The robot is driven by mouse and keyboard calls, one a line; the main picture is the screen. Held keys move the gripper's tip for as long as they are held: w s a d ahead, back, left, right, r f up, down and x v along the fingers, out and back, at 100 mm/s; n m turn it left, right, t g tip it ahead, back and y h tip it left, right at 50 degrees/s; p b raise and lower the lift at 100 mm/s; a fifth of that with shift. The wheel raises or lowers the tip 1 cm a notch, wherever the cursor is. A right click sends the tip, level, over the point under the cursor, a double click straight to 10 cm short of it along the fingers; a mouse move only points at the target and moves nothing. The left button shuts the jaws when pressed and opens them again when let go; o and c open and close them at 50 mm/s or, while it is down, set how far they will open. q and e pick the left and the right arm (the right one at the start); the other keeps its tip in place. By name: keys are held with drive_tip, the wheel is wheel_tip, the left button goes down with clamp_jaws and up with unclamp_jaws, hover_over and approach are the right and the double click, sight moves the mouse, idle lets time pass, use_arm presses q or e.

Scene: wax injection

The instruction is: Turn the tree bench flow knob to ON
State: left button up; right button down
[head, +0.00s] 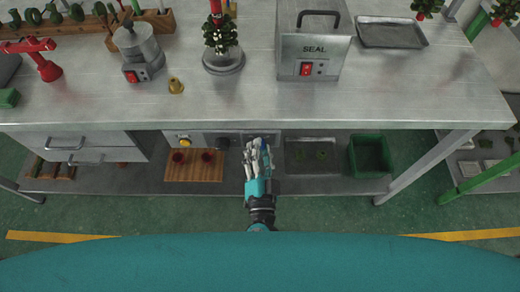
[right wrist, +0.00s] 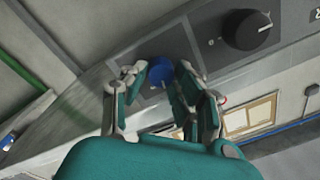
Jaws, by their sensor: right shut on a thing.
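My right gripper (head: 258,158) reaches to the panel under the front edge of the metal bench (head: 390,100). In the right wrist view, my right gripper (right wrist: 165,82) is shut on a round blue knob (right wrist: 160,70) on a dark square plate. The fingers lie around its sides and hide part of it. A larger black knob (right wrist: 247,29) with a white pointer line sits apart on the same panel. I cannot read any ON or OFF mark by the blue knob. My left gripper is not in view.
On the bench stand a SEAL box (head: 313,50), a metal pot (head: 138,48), a wax tree on a round base (head: 223,63) and a metal tray (head: 391,33). The shelf below holds a wooden board (head: 205,176), a grey tray (head: 312,169) and a green bin (head: 370,172).

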drive_tip(key=m+b, duration=0.1)
drive_tip(key=m, duration=0.6)
drive_tip(key=shift+f+h, duration=0.1)
drive_tip(key=shift+h, duration=0.2)
idle(0.4)
drive_tip(key=c, duration=1)
unclamp_jaws()
drive_tip(key=s, duration=1.2)
drive_tip(key=shift+f, duration=0.25)
